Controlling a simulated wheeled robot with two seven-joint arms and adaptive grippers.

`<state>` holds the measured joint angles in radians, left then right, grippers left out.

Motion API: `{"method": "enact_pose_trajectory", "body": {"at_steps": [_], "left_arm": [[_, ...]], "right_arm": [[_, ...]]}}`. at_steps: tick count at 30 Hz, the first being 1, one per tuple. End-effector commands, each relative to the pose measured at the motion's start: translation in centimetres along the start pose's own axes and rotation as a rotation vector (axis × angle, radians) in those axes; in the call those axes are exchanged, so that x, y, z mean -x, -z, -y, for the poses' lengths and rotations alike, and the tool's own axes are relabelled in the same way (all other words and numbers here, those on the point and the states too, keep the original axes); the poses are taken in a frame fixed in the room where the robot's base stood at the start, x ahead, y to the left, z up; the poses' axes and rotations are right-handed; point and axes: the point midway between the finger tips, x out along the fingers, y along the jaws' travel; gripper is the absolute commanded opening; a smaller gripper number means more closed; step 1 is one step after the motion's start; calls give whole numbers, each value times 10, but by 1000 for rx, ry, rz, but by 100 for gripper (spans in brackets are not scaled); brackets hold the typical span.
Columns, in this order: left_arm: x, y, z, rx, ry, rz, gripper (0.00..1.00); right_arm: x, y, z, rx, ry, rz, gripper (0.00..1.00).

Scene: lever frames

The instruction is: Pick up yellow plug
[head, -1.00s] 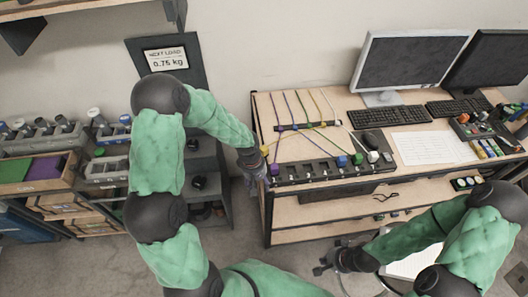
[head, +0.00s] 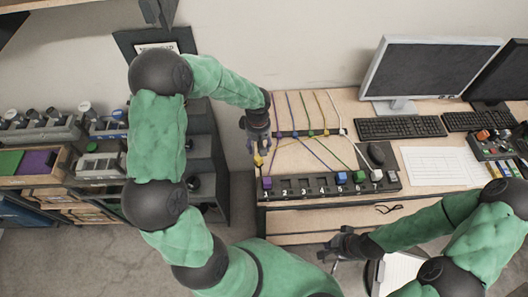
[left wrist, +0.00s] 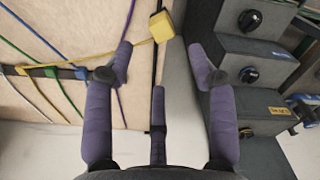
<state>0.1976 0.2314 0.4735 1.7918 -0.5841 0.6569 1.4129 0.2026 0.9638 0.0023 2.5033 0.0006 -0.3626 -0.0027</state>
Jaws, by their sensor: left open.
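The yellow plug (head: 258,160) lies at the left edge of the workbench, on the end of a yellow cable. It also shows in the left wrist view (left wrist: 161,27), just beyond and between the spread fingers. My left gripper (head: 257,148) is open and empty, pointing down over the bench's left edge close to the plug. Its purple-grey fingers (left wrist: 161,68) are apart and do not touch the plug. My right gripper (head: 337,247) is in front of the bench, low and away from the plug; its finger opening is unclear.
A dark numbered socket strip (head: 310,187) holds purple, blue, green and white plugs. Coloured cables run through a dark bar (head: 297,133) on the bench. A grey stepped stand with black knobs (left wrist: 255,70) is left of the bench, across a narrow gap. Monitors and keyboards stand right.

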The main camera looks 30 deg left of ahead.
Motion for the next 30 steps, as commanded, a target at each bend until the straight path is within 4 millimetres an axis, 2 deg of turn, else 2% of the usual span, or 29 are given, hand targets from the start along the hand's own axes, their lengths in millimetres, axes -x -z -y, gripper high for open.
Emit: {"method": "enact_pose_trajectory", "body": {"at_steps": [9, 17, 27, 30], "left_arm": [[-44, 0, 1, -1, 4, 2, 57], [-60, -1, 0, -2, 3, 2, 57], [-100, -1, -1, -1, 3, 3, 57], [-106, 0, -1, -2, 1, 3, 57]], "right_arm": [[0, 0, 0, 0, 0, 0, 0], [2, 0, 1, 0, 0, 0, 0], [6, 0, 2, 0, 0, 0, 0], [7, 0, 2, 0, 0, 0, 0]]}}
